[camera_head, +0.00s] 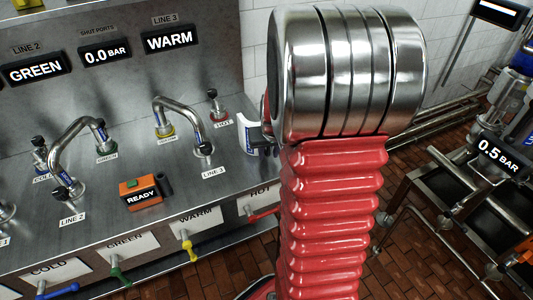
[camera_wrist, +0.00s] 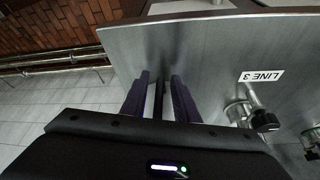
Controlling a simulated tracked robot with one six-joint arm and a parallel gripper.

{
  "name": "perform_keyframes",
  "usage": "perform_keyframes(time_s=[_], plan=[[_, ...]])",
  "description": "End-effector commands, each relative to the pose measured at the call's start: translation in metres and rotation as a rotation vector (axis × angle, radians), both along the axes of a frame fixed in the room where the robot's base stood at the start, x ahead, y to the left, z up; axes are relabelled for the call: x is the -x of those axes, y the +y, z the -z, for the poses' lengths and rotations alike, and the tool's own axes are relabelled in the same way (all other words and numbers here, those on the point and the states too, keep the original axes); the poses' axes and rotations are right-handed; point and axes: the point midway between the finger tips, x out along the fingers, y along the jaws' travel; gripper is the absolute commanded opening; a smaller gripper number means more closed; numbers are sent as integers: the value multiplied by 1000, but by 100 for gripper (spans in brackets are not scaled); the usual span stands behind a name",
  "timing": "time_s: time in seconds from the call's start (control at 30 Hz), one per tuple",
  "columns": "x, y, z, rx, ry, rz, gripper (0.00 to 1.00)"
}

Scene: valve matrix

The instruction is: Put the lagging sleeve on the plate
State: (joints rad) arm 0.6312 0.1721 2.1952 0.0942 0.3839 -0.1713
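A pale, curved piece with a dark and blue marking (camera_head: 252,135) stands on the steel bench (camera_head: 225,180) near its right end, just left of my red arm. It may be the lagging sleeve, but I cannot tell surely. I cannot pick out a separate plate.
Curved pipes (camera_head: 180,112) join ports on the bench. An orange READY box (camera_head: 140,194) sits in front. Coloured valve handles (camera_head: 189,250) line the front edge. The LINE 3 label (camera_wrist: 262,76) and a black-knobbed fitting (camera_wrist: 262,121) lie right of my fingers.

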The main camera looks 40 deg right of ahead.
Motion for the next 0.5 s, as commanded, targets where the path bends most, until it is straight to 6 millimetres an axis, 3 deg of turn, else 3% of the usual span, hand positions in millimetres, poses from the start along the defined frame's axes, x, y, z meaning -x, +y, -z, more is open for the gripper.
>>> perform_keyframes(time_s=[0.17,0.5], plan=[[2,1,-9,2,-3,0,28],[16,9,-47,2,-4,1,28]])
